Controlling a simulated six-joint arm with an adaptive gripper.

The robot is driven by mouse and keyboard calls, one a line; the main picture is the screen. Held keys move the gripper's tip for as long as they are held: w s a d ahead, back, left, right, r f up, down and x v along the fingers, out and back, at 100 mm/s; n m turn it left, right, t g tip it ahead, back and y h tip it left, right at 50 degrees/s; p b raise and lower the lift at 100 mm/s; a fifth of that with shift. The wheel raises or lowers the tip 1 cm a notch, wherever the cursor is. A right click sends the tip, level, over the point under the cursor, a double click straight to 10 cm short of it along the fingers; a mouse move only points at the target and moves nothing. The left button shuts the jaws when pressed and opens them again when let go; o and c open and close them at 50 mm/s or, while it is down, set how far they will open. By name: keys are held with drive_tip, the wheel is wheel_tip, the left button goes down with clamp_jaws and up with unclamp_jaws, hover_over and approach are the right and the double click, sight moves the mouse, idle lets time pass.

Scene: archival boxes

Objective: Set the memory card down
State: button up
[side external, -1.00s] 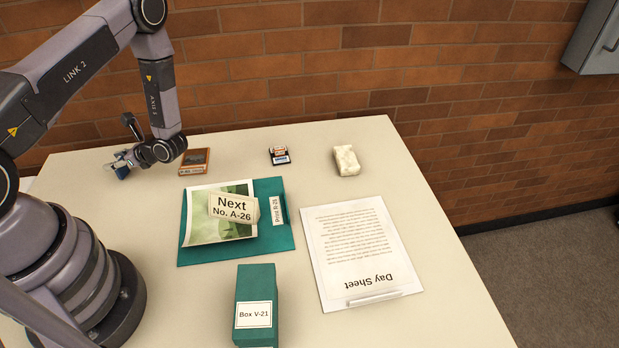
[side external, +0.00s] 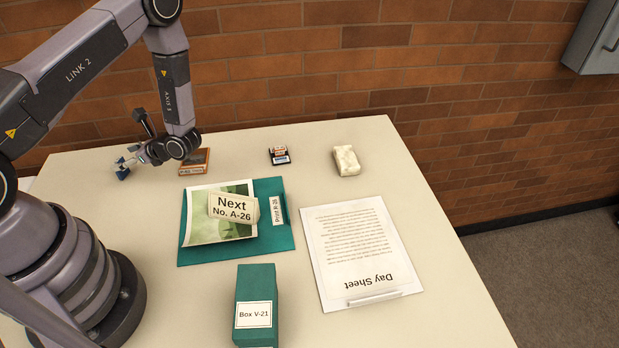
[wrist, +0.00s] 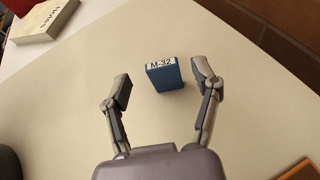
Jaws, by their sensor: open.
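The memory card is a small blue block labelled M-32 (wrist: 164,75), standing upright on the table in the wrist view. In the side view, a small blue patch of it (side external: 122,174) shows at the table's far left, partly hidden by my gripper. My gripper (wrist: 161,86) is open, with one finger on each side of the card and a visible gap to both. In the side view my gripper (side external: 126,163) is low at the card.
An orange-framed item (side external: 194,161) lies just right of my gripper. A small labelled item (side external: 279,156) and a pale block (side external: 346,160) are farther right. A teal folder (side external: 270,240), Box V-21 (side external: 256,290) and the Day Sheet (side external: 350,240) lie nearer. A cream box (wrist: 45,20) shows in the wrist view.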

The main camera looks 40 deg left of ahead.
drive_tip(key=v, duration=0.7)
drive_tip(key=shift+w+d+r, duration=0.1)
drive_tip(key=shift+d+r, duration=0.05)
drive_tip(key=s+d+r+n+t+h, duration=0.1)
drive_tip(key=d+r+n+h, duration=0.25)
drive_tip(key=r, duration=0.65)
drive_tip(key=s+d+r+n+t+h, duration=0.1)
drive_tip(key=d+r+n+h, duration=0.3)
drive_tip(key=r, duration=0.7)
drive_tip(key=s+d+r+n+t+h, duration=0.5)
drive_tip(key=s+d+r+t, duration=0.3)
drive_tip(key=s+r, duration=0.3)
drive_tip(key=shift+d+r+n+t, duration=0.35)
drive_tip(key=shift+r+n+t, duration=0.15)
drive_tip(key=shift+r, duration=0.3)
